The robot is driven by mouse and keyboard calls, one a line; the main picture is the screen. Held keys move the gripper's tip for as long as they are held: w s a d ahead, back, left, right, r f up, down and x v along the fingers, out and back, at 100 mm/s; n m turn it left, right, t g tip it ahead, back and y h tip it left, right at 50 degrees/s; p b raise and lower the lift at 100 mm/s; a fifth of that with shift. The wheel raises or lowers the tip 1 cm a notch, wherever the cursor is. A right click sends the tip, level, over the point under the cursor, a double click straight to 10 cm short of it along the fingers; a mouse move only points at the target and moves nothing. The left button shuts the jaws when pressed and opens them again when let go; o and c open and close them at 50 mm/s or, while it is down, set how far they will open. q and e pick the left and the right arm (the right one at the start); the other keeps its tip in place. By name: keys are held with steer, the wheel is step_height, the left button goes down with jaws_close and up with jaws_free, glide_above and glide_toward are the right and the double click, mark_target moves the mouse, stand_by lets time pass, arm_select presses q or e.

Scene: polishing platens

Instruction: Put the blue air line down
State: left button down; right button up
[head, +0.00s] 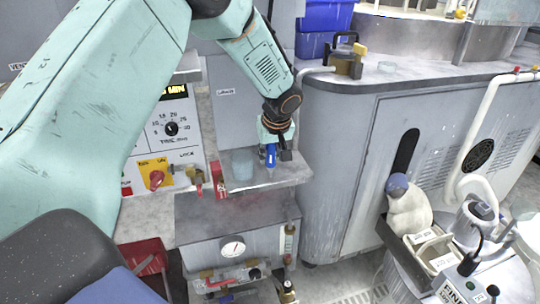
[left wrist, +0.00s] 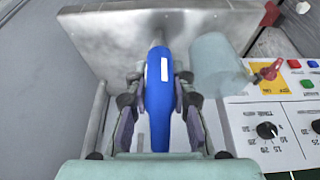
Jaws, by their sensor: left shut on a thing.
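The blue air line (head: 271,156) shows as a blue, handle-like piece pointing down from my left gripper (head: 274,150). In the left wrist view my left gripper (left wrist: 160,112) has a finger on each side of the blue air line (left wrist: 160,88), which has a white label. The gripper is shut on it. Its tip is over or at a small grey metal shelf (head: 285,176); I cannot tell whether they touch. The shelf also shows in the left wrist view (left wrist: 105,40). My right gripper is not in view.
A clear cup (head: 242,164) stands on the shelf left of the air line; it shows right of it in the left wrist view (left wrist: 215,65). A control panel (head: 180,120) with a timer knob is to the left. A large grey cabinet (head: 340,150) stands close on the right.

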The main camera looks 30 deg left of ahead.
arm_select(q)
steer(key=shift+s+a+f, duration=0.1)
steer(key=shift+a+f, duration=0.05)
steer(key=c, duration=1.4)
jaws_free()
steer(key=shift+o, duration=1.2)
